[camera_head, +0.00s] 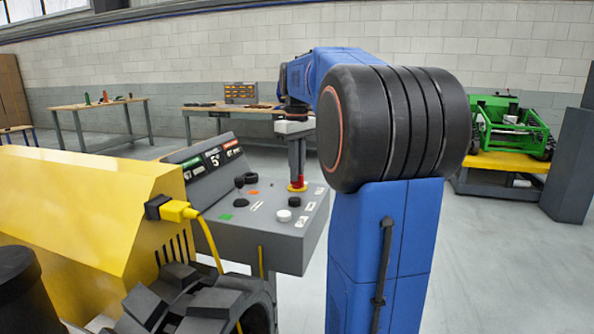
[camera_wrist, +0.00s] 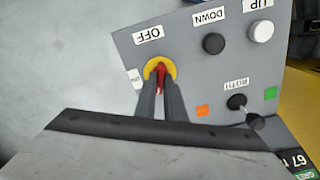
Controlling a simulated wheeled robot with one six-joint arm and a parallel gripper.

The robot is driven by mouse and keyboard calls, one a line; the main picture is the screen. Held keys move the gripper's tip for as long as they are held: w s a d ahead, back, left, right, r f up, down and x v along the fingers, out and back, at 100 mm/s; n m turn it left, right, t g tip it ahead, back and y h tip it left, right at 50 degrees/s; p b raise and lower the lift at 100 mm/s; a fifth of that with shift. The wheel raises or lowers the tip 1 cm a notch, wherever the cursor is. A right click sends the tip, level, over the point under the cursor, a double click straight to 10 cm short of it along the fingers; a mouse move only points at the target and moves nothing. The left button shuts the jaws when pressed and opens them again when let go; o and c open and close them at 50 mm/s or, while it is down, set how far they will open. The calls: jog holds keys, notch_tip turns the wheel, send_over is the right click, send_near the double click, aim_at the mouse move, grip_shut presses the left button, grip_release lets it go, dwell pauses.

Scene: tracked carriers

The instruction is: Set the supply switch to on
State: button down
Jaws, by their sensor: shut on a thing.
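The supply switch is a red handle (camera_wrist: 161,72) on a yellow round plate (camera_wrist: 151,68) at a corner of the grey control console (camera_head: 262,232). In the head view its yellow plate (camera_head: 297,188) shows below my gripper (camera_head: 297,180), which points down at it. In the wrist view my gripper's two dark fingers (camera_wrist: 161,88) are shut on the red handle, one on each side. The OFF label (camera_wrist: 149,35) is above the plate in that view. A small white label (camera_wrist: 135,77) left of it is too small to read. The fingers hide part of the handle, so I cannot tell its exact angle.
The console also bears a black DOWN button (camera_wrist: 213,43), a white UP button (camera_wrist: 261,31) and a black joystick (camera_wrist: 237,102). A yellow machine with a tracked base (camera_head: 85,200) stands close at the left. A green carrier (camera_head: 510,130) is at the back right.

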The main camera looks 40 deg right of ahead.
jog(key=m, duration=0.6)
jog(key=shift+m, duration=0.3)
jog(key=m, duration=0.6)
jog(key=shift+m, duration=0.3)
jog(key=c, duration=1.8)
grip_release()
jog(key=shift+c, duration=0.2)
jog(key=shift+r, duration=0.15)
notch_tip(320, 180, up, 17)
jog(key=shift+s, duration=0.1)
